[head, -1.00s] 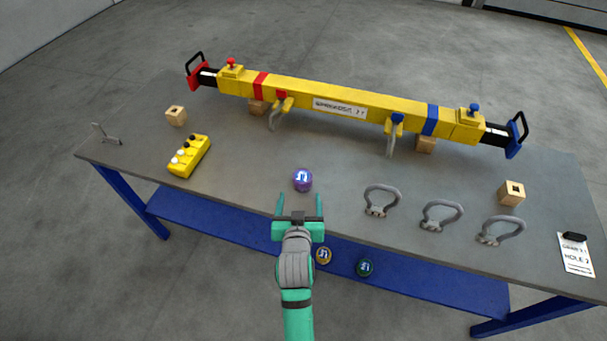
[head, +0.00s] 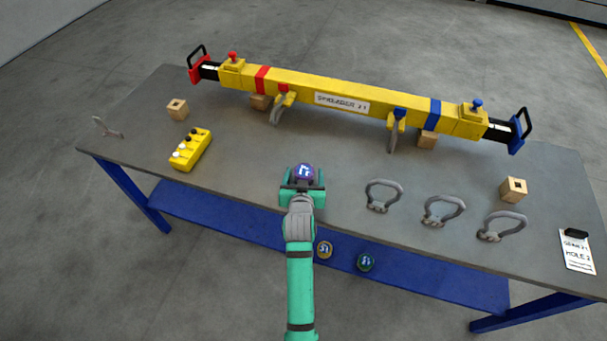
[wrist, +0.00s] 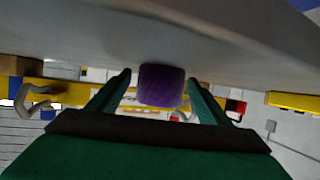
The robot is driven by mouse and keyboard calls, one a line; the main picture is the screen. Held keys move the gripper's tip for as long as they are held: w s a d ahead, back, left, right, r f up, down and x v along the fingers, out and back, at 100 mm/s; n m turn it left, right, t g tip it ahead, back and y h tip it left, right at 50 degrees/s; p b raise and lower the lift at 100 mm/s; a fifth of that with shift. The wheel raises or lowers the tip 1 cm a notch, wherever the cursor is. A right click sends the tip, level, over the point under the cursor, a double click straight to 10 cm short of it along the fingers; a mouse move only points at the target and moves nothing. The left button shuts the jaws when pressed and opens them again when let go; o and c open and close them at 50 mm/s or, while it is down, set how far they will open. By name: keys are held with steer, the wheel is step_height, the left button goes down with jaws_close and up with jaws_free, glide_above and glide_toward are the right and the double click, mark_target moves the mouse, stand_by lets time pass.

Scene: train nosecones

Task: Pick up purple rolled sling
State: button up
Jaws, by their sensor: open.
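The purple rolled sling (head: 304,172) sits on the grey table near its front edge, with a white mark on its face. My gripper (head: 303,181) is open, with its green fingers on the left and right of the sling. In the wrist view the sling (wrist: 161,85) shows between the two fingers of my gripper (wrist: 160,92), towards their tips. I cannot tell whether the fingers touch it.
The grey table (head: 240,185) is clear just left of the sling. Several grey shackles start at the right with one shackle (head: 383,196). A yellow spreader beam (head: 340,100) lies behind. A yellow control box (head: 190,150) is at left. Two rolled slings (head: 324,249) (head: 365,262) lie on the blue lower shelf (head: 420,278).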

steer(key=shift+w+f, duration=0.1)
steer(key=shift+w, duration=0.15)
steer(key=shift+a, duration=0.35)
steer(key=shift+s+d, duration=0.1)
steer(key=shift+d, duration=0.45)
steer(key=c, duration=1.3)
steer(key=shift+a, duration=0.2)
